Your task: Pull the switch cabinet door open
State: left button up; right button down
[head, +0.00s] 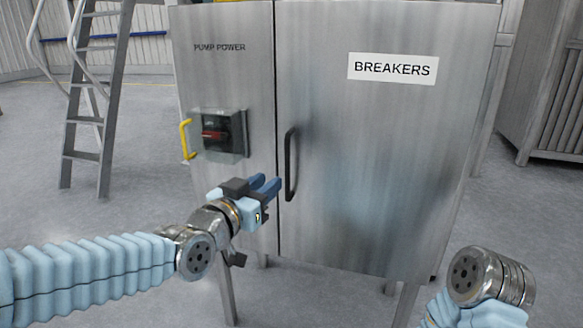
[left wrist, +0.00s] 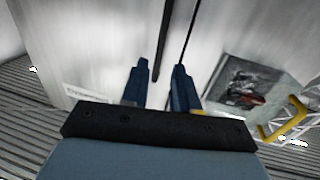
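The steel switch cabinet door (head: 380,160), labelled BREAKERS, is closed, with a thin seam along its left edge. Its black vertical bar handle (head: 290,165) is near that seam. My left gripper (head: 271,185) is open, with blue fingers just left of the handle's lower part in the head view. In the left wrist view the dark handle (left wrist: 162,38) runs down toward the gap between the two separated fingers of my left gripper (left wrist: 160,75). I cannot tell whether they touch it. My right arm shows at the lower right, but its gripper is out of view.
A switch box with a red lever (head: 213,134) and a yellow handle (head: 186,140) project from the PUMP POWER panel, above left of my left gripper. A ladder (head: 85,115) stands at the left. Another grey cabinet (head: 548,95) is at the right. The floor in front is clear.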

aim_at(286, 168)
pick_arm(q)
jog(key=x, duration=0.9)
jog(key=shift+w+f+p, duration=0.1)
jog(key=shift+w+p, duration=0.05)
jog(key=shift+p, duration=0.2)
grip_shut()
